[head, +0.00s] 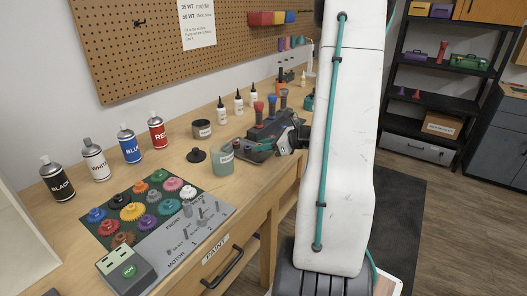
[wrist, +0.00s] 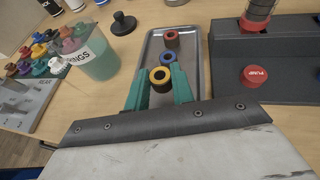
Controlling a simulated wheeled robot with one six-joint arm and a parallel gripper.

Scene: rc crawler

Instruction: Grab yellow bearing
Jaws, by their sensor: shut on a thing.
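The yellow bearing (wrist: 160,78) shows in the wrist view as a ring with a yellow rim and dark middle. It sits between the two green fingers of my gripper (wrist: 159,88), which are shut on it. The bearing is over the near part of a grey metal tray (wrist: 188,42); I cannot tell whether it touches the tray. A blue bearing (wrist: 168,58) lies just beyond it, and a red bearing (wrist: 172,38) farther up the tray. In the head view my gripper (head: 262,146) is at the tray, and the bearing is too small to make out.
A translucent green cup (wrist: 97,56) stands left of the tray, with a black knobbed lid (wrist: 123,24) behind it. A dark press block (wrist: 285,62) with a red button stands at right. Gears (head: 140,208) and spray cans (head: 130,146) are at left in the head view.

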